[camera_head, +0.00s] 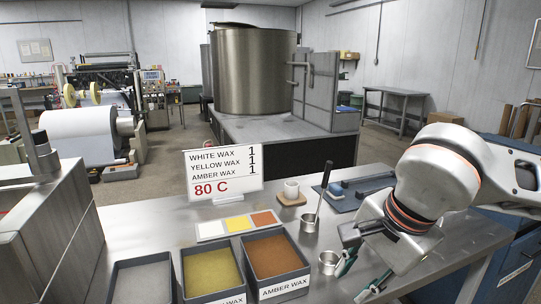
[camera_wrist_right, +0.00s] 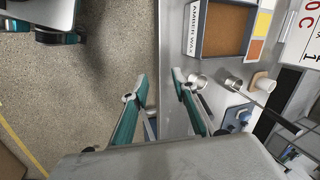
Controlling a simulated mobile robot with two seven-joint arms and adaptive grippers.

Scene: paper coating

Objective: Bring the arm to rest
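My right gripper (camera_head: 358,277) hangs over the front right part of the metal table, its arm coming in from the right. In the right wrist view my right gripper (camera_wrist_right: 161,84) shows two green-padded fingers spread apart with nothing between them. A small metal cup (camera_head: 327,260) stands close beside the fingers in the head view; in the right wrist view the cup (camera_wrist_right: 199,80) lies just beyond the right fingertip. I cannot tell whether they touch. My left gripper does not show in the head view.
A metal cup (camera_head: 309,226) with a dark-handled tool stands behind. The amber wax bin (camera_head: 280,291) and yellow wax bin (camera_head: 213,299) are at the front. A wax sign (camera_head: 223,174), white cup (camera_head: 291,184) and blue tray (camera_head: 343,200) are farther back. Bare floor (camera_wrist_right: 75,110) lies beyond the table edge.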

